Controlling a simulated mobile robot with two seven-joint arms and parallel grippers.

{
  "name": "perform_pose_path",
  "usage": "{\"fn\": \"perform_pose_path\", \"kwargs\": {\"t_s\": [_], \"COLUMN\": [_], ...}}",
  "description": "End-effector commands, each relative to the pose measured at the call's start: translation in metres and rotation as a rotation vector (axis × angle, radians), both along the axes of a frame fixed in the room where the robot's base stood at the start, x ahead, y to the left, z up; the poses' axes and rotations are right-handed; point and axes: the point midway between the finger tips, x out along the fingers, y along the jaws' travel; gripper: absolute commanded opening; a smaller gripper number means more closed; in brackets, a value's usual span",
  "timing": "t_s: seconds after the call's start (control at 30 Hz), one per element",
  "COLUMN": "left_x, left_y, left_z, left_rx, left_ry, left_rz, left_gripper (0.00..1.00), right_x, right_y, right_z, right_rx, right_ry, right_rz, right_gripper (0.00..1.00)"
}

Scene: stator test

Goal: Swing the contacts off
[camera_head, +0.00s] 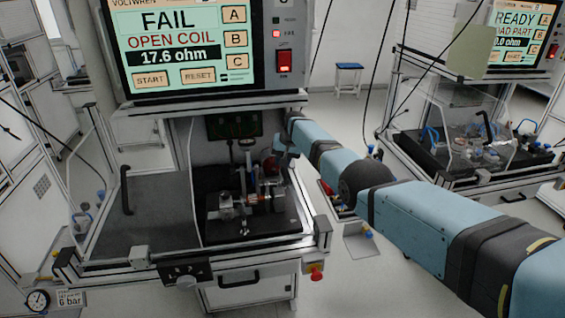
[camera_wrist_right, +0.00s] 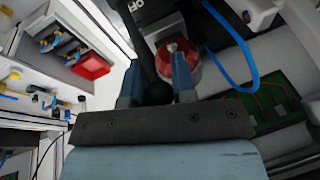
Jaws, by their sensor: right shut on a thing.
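My right gripper (camera_wrist_right: 156,85) is shut on a black ball-ended lever (camera_wrist_right: 155,92) in the right wrist view, with a blue finger on each side of it. Lettering that seems to read "OF" shows upside down near the lever's top end. A red round part (camera_wrist_right: 177,66) with a metal tip sits just behind the fingers. In the head view my right gripper (camera_head: 283,150) is inside the test station, behind a fixture holding a stator with copper windings (camera_head: 265,196). The contacts cannot be made out clearly. My left gripper is not in view.
The station screen (camera_head: 180,45) reads FAIL, OPEN COIL, 17.6 ohm. A blue hose (camera_wrist_right: 235,50) and a green circuit board (camera_wrist_right: 275,105) are near the gripper. A second station (camera_head: 470,140) stands right.

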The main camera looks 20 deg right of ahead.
Motion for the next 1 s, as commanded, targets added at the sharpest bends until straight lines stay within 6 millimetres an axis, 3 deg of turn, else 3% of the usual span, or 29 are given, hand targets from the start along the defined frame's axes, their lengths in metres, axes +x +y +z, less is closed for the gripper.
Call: {"fn": "perform_pose_path", "kwargs": {"t_s": [0.4,0.43,0.53,0.83,1.0], "left_x": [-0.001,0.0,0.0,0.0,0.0], "left_y": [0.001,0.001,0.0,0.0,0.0], "left_z": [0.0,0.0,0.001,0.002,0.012], "left_rx": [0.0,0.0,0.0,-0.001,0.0], "left_ry": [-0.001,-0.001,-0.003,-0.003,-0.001], "left_rz": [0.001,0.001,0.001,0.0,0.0], "left_gripper": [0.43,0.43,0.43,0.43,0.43], "right_x": [-0.001,-0.001,-0.001,-0.001,-0.003], "right_y": [0.001,0.001,0.001,0.0,-0.002], "right_z": [-0.002,-0.002,-0.002,0.001,0.014], "right_rx": [0.003,0.003,0.003,0.002,0.001], "right_ry": [0.009,0.009,0.008,0.006,0.005], "right_rz": [0.0,0.0,0.0,0.0,0.0], "right_gripper": [0.0,0.29,0.5,0.5,0.5]}}
